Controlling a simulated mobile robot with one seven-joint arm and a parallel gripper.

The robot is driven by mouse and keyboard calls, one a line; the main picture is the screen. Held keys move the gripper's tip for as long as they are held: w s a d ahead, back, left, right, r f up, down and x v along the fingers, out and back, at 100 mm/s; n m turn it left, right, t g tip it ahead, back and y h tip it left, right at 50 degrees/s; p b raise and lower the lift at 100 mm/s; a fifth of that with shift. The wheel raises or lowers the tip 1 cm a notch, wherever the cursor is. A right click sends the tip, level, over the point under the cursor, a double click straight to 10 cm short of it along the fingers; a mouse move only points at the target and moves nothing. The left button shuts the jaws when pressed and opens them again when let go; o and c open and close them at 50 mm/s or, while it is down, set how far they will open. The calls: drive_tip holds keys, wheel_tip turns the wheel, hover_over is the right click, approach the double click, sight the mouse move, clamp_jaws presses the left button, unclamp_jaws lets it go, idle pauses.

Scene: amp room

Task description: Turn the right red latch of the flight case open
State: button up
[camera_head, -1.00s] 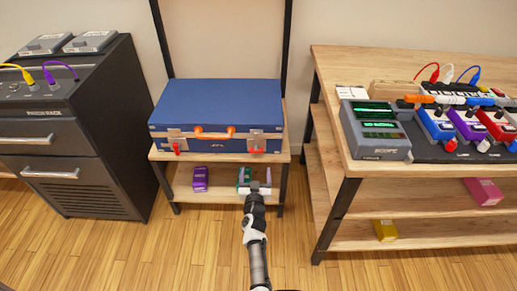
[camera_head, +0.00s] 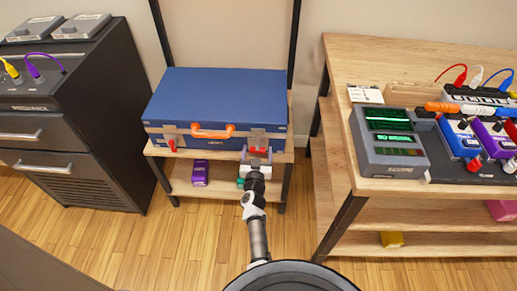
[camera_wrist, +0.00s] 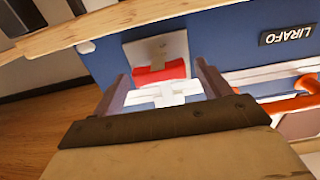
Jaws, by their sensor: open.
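The blue flight case (camera_head: 218,100) lies shut on the upper shelf of the small wooden rack, with an orange handle (camera_head: 212,131) on its front. Its left red latch (camera_head: 173,145) is in the head view. Its right red latch (camera_head: 258,150) is mostly behind my gripper there. In the wrist view the right red latch (camera_wrist: 160,74) shows as a red bar on a pale metal plate (camera_wrist: 158,50). My gripper (camera_wrist: 158,85) is open, with its two fingers on either side of the latch; whether they touch it I cannot tell. My gripper also shows in the head view (camera_head: 257,158).
The rack's lower shelf holds a purple box (camera_head: 200,173) and a green-and-white item near my arm. A black cabinet (camera_head: 90,120) stands left. A wooden bench (camera_head: 350,60) with pedals and a grey scope (camera_head: 390,140) stands right. Floor is clear between.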

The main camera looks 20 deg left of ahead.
drive_tip(key=shift+c, duration=0.3)
drive_tip(key=c, duration=0.9)
drive_tip(key=shift+m, duration=0.3)
drive_tip(key=m, duration=0.3)
drive_tip(key=shift+m, duration=0.3)
drive_tip(key=m, duration=0.4)
drive_tip(key=shift+d+m+b, duration=0.2)
drive_tip(key=shift+m+b, duration=0.1)
drive_tip(key=shift+b, duration=0.1)
drive_tip(key=m, duration=0.4)
drive_tip(key=shift+f+b, duration=0.1)
drive_tip(key=shift+b, duration=0.3)
drive_tip(key=m+b, duration=0.1)
drive_tip(key=m, duration=0.4)
drive_tip(key=shift+w, duration=0.1)
